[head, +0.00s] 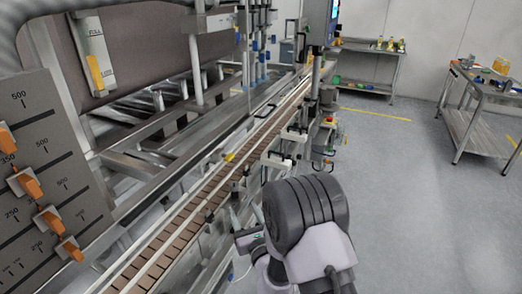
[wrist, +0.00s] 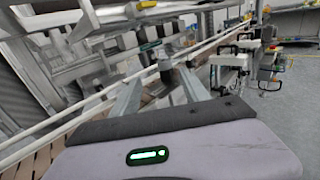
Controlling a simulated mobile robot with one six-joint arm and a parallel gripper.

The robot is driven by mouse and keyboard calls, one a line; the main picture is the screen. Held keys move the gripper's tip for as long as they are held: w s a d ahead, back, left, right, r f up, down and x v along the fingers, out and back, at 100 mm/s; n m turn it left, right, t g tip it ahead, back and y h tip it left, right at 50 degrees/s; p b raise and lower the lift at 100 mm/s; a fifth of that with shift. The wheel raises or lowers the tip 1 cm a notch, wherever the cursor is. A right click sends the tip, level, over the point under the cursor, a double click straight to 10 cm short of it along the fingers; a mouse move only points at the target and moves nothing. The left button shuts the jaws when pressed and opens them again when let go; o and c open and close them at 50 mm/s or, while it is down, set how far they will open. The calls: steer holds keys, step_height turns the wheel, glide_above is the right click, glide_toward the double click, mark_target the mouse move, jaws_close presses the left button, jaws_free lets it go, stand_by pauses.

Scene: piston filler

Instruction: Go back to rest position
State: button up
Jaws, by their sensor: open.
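My gripper (wrist: 158,88) is open in the wrist view, its two grey fingers spread apart above the gripper body with its green light. A small dark part shows beyond the gap between the fingers, and I cannot tell what it is. I see nothing held. In the head view my gripper (head: 246,226) is partly hidden behind my own arm, beside the conveyor (head: 188,228) of the filling machine. The brown-slatted conveyor runs from the lower left to the back and looks empty near me. I cannot tell the exact gap between gripper and conveyor rail.
A panel with orange levers (head: 30,185) stands at the left. Filler nozzles (head: 255,40) hang over the far conveyor. Brackets and a control post (head: 318,75) line its right side. Two tables (head: 365,52) (head: 485,88) stand at the back and right. Grey floor (head: 420,210) is free at right.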

steer(key=s+a+r+n+g+y, duration=0.35)
steer(key=a+r+n+y, duration=0.2)
steer(key=r, duration=0.65)
steer(key=s+r+n+g+y, duration=0.1)
steer(key=s+r+n+g, duration=0.4)
steer(key=s, duration=0.3)
steer(key=s+r+n+g+y, duration=0.2)
steer(key=s+r+n+g, duration=0.3)
steer(key=s, duration=0.3)
steer(key=s+d+f+n+g+h, duration=0.2)
steer(key=s+d+n+h, duration=0.1)
steer(key=s+n, duration=0.3)
steer(key=s+d+f+n+t+h, duration=0.1)
steer(key=s+d+h, duration=0.1)
steer(key=d, duration=0.5)
steer(key=s+d+f+n+t+h, duration=0.1)
steer(key=s+d+n+t+h, duration=0.1)
steer(key=d+h, duration=0.3)
steer(key=s+d+f+n+t+h, duration=0.1)
steer(key=s+d+h, duration=0.3)
steer(key=d, duration=0.6)
steer(key=shift+n+t, duration=0.45)
